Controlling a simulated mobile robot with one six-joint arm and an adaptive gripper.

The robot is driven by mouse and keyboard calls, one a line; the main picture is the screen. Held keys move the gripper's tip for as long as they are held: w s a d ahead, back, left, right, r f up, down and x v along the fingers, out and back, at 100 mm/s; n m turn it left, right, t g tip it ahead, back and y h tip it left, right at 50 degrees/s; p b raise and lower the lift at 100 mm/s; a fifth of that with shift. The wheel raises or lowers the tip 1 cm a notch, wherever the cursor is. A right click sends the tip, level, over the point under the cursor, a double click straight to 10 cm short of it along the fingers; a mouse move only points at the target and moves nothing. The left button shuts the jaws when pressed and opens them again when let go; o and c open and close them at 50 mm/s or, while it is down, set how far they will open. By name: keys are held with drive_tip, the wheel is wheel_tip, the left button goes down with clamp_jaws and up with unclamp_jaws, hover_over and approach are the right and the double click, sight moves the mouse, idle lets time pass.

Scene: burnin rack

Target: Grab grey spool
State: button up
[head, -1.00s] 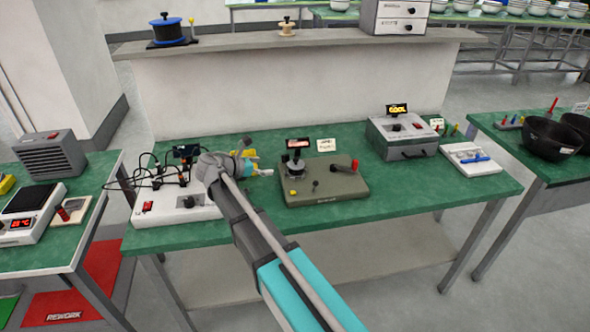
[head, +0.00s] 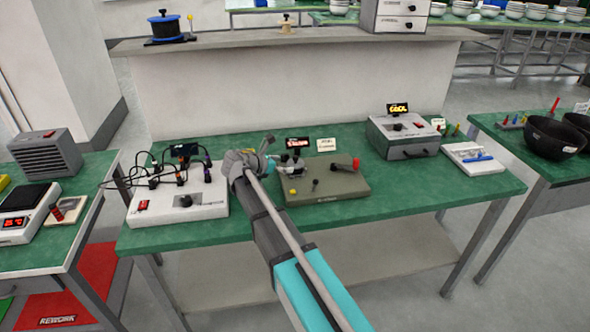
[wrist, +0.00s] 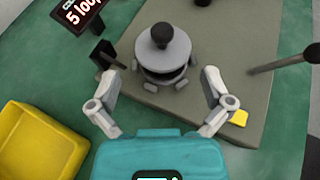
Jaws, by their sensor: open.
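The grey spool (wrist: 163,52), with a black knob on top, stands on the olive-grey winding fixture (wrist: 215,30) in the wrist view. My gripper (wrist: 160,80) is open, with its fingers spread on either side of the near part of the spool; I cannot tell whether they touch it. In the head view my gripper (head: 276,163) is over the left end of the fixture (head: 330,187), and my arm hides part of this spot.
A yellow tray (wrist: 40,145) lies left of the fixture. A small display (wrist: 85,12) stands behind it, and a crank handle (wrist: 285,62) sticks up at the right. A wired white box (head: 180,203) is to the left on the green bench, a grey box (head: 403,137) to the right.

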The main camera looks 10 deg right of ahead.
sight(292, 164)
drive_tip(key=shift+b+x, duration=0.95)
drive_tip(key=shift+x, duration=1.1)
drive_tip(key=shift+d+f, duration=0.35)
drive_tip(key=shift+d, duration=0.15)
drive_tip(key=c, duration=0.9)
